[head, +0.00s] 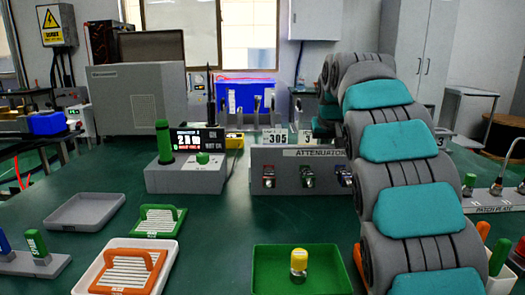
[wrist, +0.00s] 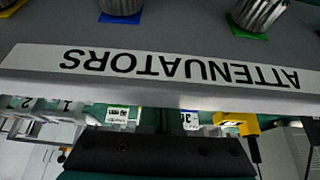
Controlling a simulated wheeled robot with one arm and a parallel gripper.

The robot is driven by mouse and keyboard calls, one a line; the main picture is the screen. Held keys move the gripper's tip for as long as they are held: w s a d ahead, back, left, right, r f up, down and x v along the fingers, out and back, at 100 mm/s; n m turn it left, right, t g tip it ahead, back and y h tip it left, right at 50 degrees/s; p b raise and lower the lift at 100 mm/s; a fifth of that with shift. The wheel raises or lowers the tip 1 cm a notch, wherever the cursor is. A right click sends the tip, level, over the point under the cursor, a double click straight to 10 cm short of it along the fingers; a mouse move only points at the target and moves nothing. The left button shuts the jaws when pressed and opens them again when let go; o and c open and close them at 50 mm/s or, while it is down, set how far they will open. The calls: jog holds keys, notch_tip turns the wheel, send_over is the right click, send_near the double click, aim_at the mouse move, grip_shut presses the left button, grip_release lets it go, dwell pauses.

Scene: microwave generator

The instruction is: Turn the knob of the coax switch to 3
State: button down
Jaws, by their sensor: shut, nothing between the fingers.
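I cannot make out the coax switch or its knob for certain. In the head view a small white plate marked 3 (head: 307,138) shows behind the attenuator box, partly cut off by my arm. In the wrist view, pale parts marked 1 (wrist: 68,106) and 2 (wrist: 26,102) show upside down at the left, beyond the box edge. My gripper (wrist: 155,155) shows as a dark block at the bottom of the wrist view, shut and empty. It touches no knob that I can see. In the head view my arm hides the gripper.
The grey attenuator box (head: 283,157) stands in front of the marked plates. A display unit with a green knob (head: 203,158) is left of it. An empty grey tray (head: 85,211) and a green tray (head: 265,278) with a yellow-capped part lie nearer.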

jog(key=shift+w+a, duration=0.1)
jog(key=shift+w, duration=0.05)
jog(key=shift+a+p, duration=0.4)
jog(key=shift+a, duration=0.2)
dwell(0.3)
jog(key=shift+a, duration=0.35)
jog(key=shift+a+p, duration=0.15)
jog(key=shift+p, duration=0.2)
dwell(0.3)
jog(key=shift+s+a, duration=0.15)
jog(key=shift+s, duration=0.15)
jog(key=shift+r, duration=0.2)
notch_tip(320, 180, up, 6)
jog(key=shift+s+f, duration=0.1)
jog(key=shift+f, duration=0.1)
